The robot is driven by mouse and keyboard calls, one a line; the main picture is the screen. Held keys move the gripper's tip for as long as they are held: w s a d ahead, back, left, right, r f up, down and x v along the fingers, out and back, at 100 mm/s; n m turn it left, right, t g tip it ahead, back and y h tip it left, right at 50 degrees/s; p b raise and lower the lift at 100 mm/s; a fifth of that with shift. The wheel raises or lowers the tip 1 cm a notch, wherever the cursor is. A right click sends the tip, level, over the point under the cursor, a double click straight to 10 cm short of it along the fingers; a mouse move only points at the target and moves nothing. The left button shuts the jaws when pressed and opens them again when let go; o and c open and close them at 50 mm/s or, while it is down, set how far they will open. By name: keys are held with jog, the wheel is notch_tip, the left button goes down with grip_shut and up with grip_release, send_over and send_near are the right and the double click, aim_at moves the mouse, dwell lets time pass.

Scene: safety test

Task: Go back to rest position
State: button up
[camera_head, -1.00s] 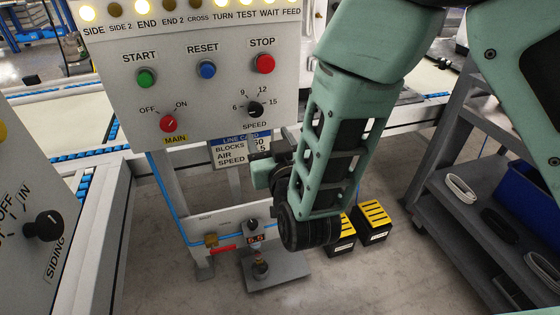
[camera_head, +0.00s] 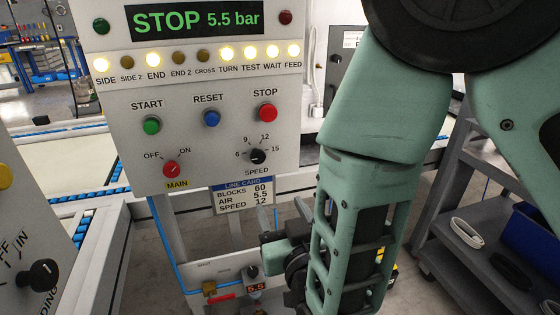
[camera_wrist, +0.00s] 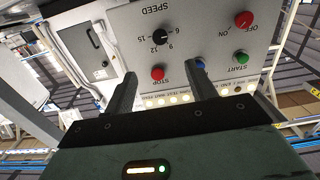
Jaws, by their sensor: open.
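My gripper's two dark fingers (camera_wrist: 161,84) show in the wrist view, spread apart with nothing between them. Beyond them is the control panel (camera_wrist: 205,45), upside down in that view, with space seeming to remain before it. In the head view my green arm (camera_head: 350,230) hangs down right of the panel (camera_head: 130,180); my fingers cannot be made out there. The panel has a green START button (camera_head: 152,125), blue RESET button (camera_head: 212,118), red STOP button (camera_head: 268,113), red MAIN switch (camera_head: 171,169) and black SPEED knob (camera_head: 257,156). Its display (camera_head: 194,19) reads STOP 5.5 bar.
A line card (camera_head: 243,196) hangs below the panel. An air unit with a 5.5 readout (camera_head: 257,288) stands lower, close beside my arm. A siding panel with a black knob (camera_head: 40,273) is at left. A grey shelf cart (camera_head: 460,255) with a blue bin (camera_head: 535,235) stands at right.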

jog(key=s+f+n+g, duration=0.1)
jog(key=s+n+g, duration=0.1)
jog(key=s+g, duration=0.75)
jog(key=s+d+r+n+g+h, duration=0.25)
jog(key=s+d+g+h, duration=0.4)
jog(key=d, duration=0.75)
notch_tip(320, 180, up, 18)
jog(key=s+g+y+p, duration=0.1)
jog(key=y+p, duration=0.1)
jog(key=p, duration=1.6)
jog(key=shift+s+a, duration=0.4)
jog(key=shift+r, duration=0.1)
jog(key=shift+c, duration=0.2)
